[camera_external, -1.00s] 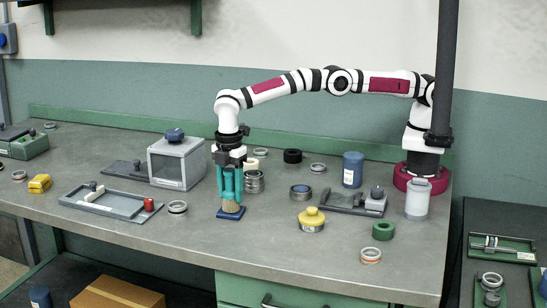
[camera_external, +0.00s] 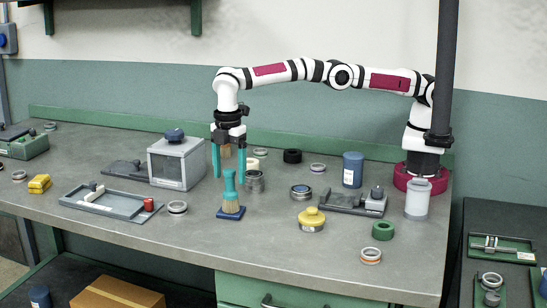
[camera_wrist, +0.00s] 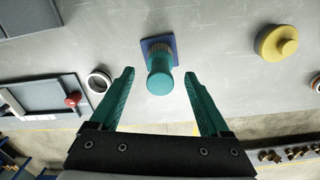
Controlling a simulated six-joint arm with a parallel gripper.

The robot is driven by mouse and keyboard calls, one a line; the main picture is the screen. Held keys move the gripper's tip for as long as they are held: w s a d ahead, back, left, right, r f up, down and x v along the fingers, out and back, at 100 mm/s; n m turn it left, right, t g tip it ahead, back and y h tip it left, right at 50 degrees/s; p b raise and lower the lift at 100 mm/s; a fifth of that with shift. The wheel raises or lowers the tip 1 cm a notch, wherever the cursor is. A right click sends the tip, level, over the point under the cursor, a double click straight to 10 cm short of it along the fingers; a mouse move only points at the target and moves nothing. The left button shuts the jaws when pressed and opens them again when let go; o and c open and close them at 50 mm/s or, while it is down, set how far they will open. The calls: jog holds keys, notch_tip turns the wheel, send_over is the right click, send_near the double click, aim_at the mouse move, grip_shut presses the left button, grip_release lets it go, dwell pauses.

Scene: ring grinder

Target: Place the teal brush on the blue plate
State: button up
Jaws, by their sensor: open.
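The teal brush (camera_external: 230,188) stands upright, bristles down, on the small blue plate (camera_external: 232,213) on the workbench. In the wrist view the brush (camera_wrist: 160,80) shows end-on, with the blue plate (camera_wrist: 147,48) partly hidden under it. My gripper (camera_external: 229,175) has teal fingers and is open and empty. In the external view it is above and slightly behind the brush handle, with the fingers apart on either side. In the wrist view my gripper (camera_wrist: 159,76) shows a clear gap between each finger and the brush.
A grey box (camera_external: 177,162) stands left of the brush, with a grey tray (camera_external: 108,207) in front of it. Stacked metal rings (camera_external: 254,182) are close behind to the right. A yellow-topped container (camera_external: 311,219) is farther right. The bench in front of the plate is clear.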

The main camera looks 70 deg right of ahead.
notch_tip(320, 180, up, 2)
jog(key=shift+r, duration=0.1)
jog(key=d+r+m, duration=0.4)
jog(key=d+r, duration=0.5)
jog(key=s+d+r+m, duration=0.6)
jog(key=s+d+r, duration=0.1)
jog(key=d, duration=0.5)
jog(key=s+d+f+m, duration=0.2)
jog(key=s+d+m, duration=0.1)
jog(key=s, duration=0.5)
jog(key=s+d+f+m+y, duration=0.1)
jog(key=s+d+m, duration=0.3)
jog(key=s, duration=0.5)
jog(key=s+d+f+m, duration=0.3)
jog(key=s+m, duration=0.1)
jog(key=s, duration=0.5)
jog(key=shift+d+y, duration=0.3)
jog(key=shift+y, duration=0.1)
